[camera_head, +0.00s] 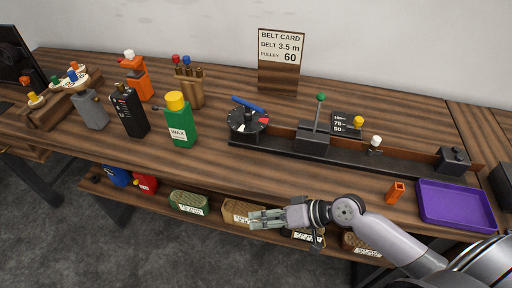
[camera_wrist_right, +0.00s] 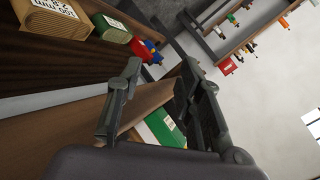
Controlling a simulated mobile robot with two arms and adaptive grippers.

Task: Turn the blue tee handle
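The blue tee handle (camera_head: 248,104) is a slim blue bar lying slantwise over the black round dial (camera_head: 247,122) at the left end of the dark bench fixture (camera_head: 345,157). The dial has white marks and a red patch. My right gripper (camera_head: 255,218) is in front of the table edge, well below and apart from the handle. In the right wrist view its two fingers (camera_wrist_right: 160,70) are spread with nothing between them. The handle is not visible in that view. My left gripper is not in view.
A green-knobbed lever (camera_head: 320,98) rises from the fixture's middle. A green wax bottle (camera_head: 179,122) stands left of the dial. An orange block (camera_head: 395,192) and a purple tray (camera_head: 456,222) are at right. A lower shelf (camera_head: 165,201) holds boxes. The tabletop before the dial is clear.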

